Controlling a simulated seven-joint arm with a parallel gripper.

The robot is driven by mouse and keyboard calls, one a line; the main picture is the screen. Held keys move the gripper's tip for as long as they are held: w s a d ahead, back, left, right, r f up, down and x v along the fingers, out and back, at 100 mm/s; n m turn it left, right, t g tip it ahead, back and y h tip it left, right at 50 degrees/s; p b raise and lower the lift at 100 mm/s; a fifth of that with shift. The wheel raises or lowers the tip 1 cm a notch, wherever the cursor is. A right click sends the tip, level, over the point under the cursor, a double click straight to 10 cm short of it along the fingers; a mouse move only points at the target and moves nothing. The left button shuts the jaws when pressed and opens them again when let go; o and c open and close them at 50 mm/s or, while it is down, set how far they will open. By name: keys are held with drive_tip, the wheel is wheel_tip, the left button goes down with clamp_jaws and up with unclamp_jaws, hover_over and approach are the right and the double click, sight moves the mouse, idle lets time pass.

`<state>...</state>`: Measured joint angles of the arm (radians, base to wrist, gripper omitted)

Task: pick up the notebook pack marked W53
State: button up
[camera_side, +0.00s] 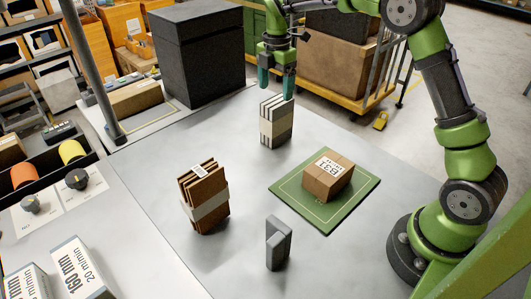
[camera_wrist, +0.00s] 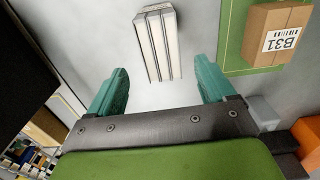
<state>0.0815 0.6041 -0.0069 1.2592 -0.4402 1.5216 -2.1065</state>
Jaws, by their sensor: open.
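A banded upright stack of white and dark slabs (camera_side: 276,122), likely a notebook pack, stands on the grey table. No W53 mark is readable on it. In the wrist view the stack (camera_wrist: 158,42) lies ahead of and between my fingers, apart from both. My gripper (camera_side: 276,84) is open and empty, with its teal fingers just above the stack's top in the side view; they also show in the wrist view (camera_wrist: 162,82). A brown banded pack (camera_side: 204,202) with a small white label stands nearer the camera. Its label is too small to read.
A brown box marked B31 (camera_side: 328,177) sits on a green mat (camera_side: 310,208) right of the stack. A grey upright block (camera_side: 278,243) stands in front. A tall black box (camera_side: 198,55) stands behind left. Bare table separates these things.

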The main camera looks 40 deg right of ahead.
sight(277, 100)
drive_tip(key=f, duration=0.8)
drive_tip(key=shift+s+d, duration=0.1)
drive_tip(key=shift+d, duration=0.25)
drive_tip(key=shift+r, duration=0.1)
drive_tip(key=c, duration=1.4)
